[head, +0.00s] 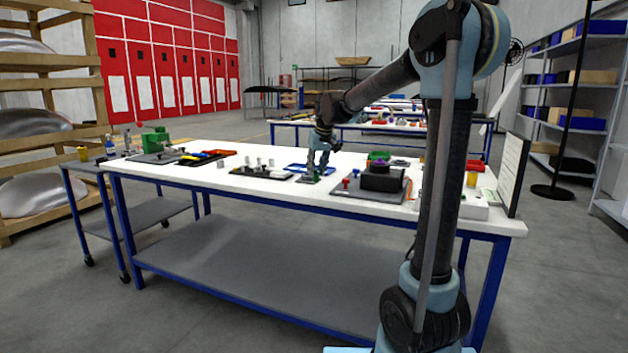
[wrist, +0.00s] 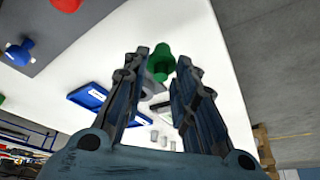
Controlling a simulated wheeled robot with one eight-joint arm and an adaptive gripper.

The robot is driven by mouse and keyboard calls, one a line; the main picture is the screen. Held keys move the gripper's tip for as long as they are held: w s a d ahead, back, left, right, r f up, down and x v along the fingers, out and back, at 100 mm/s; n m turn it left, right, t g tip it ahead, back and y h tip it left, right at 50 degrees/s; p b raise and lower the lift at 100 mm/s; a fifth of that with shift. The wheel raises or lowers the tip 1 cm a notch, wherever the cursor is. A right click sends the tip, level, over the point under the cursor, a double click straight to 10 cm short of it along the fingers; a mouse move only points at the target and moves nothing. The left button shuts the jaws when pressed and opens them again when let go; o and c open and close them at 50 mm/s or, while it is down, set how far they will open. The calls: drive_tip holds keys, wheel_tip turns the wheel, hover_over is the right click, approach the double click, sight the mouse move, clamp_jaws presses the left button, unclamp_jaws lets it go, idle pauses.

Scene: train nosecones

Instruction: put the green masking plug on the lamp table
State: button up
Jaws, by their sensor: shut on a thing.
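The green masking plug (wrist: 160,62) shows between my fingertips in the wrist view, with a wide round end and a narrower part. My gripper (wrist: 164,62) is shut on it. In the head view my gripper (head: 318,166) is above the middle of the long white table (head: 225,180), and the plug is too small to make out there. I cannot tell from the frames which surface is the lamp table. A tall black stand (head: 565,110) rises from the floor at the right of the white table.
A blue tray (wrist: 93,96) lies below my gripper. A dark tray with small metal parts (head: 262,166) is left of my gripper. A grey cart (head: 150,212) adjoins the table's left end.

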sight(317, 175)
drive_tip(key=shift+f, duration=2)
drive_tip(key=o, duration=0.9)
drive_tip(key=v, duration=1.2)
drive_tip(key=s+d+f+m+h, duration=0.1)
drive_tip(key=s+d+f, duration=0.4)
drive_tip(key=s+d, duration=0.4)
drive_tip(key=s+d+f+m, duration=0.2)
drive_tip(key=s+d+f, duration=0.4)
drive_tip(key=s, duration=0.4)
drive_tip(key=shift+m+g+h, duration=0.5)
drive_tip(key=shift+m+g, duration=0.4)
drive_tip(key=s+d+f, duration=0.2)
drive_tip(key=s+f, duration=0.3)
drive_tip(key=s+d+f, duration=0.2)
drive_tip(key=s+f, duration=0.3)
drive_tip(key=s, duration=0.1)
drive_tip(key=s+d+f, duration=0.2)
drive_tip(key=s+f, duration=0.3)
drive_tip(key=s, duration=0.1)
drive_tip(key=shift+d+f, duration=0.4)
